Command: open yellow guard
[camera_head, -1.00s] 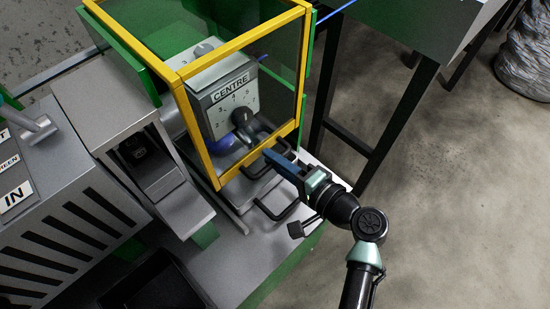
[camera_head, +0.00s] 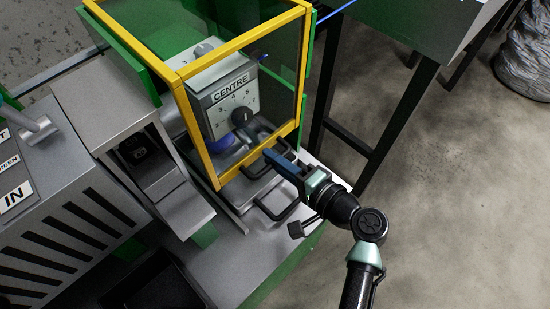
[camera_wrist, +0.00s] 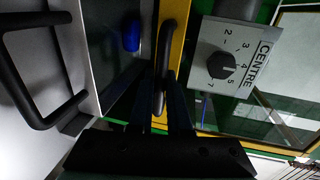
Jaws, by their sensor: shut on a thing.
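The yellow guard (camera_head: 190,130) is a yellow frame with clear panes, standing closed around a grey box marked CENTRE (camera_head: 230,105) with a black dial. It also shows in the wrist view as a yellow bar (camera_wrist: 176,60). My gripper (camera_head: 277,160) is at the guard's lower front edge. In the wrist view, my fingers (camera_wrist: 165,105) are shut around a black bar handle (camera_wrist: 166,60) at the yellow bar. The fingers partly hide the handle. A blue piece (camera_head: 221,146) shows low behind the pane, and a blue end (camera_wrist: 132,35) shows in the wrist view.
A second black handle (camera_head: 285,212) sits just below my gripper, close to it; it also shows in the wrist view (camera_wrist: 45,118). A grey slotted cabinet (camera_head: 70,220) stands at the left. Open floor (camera_head: 440,200) lies at the right.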

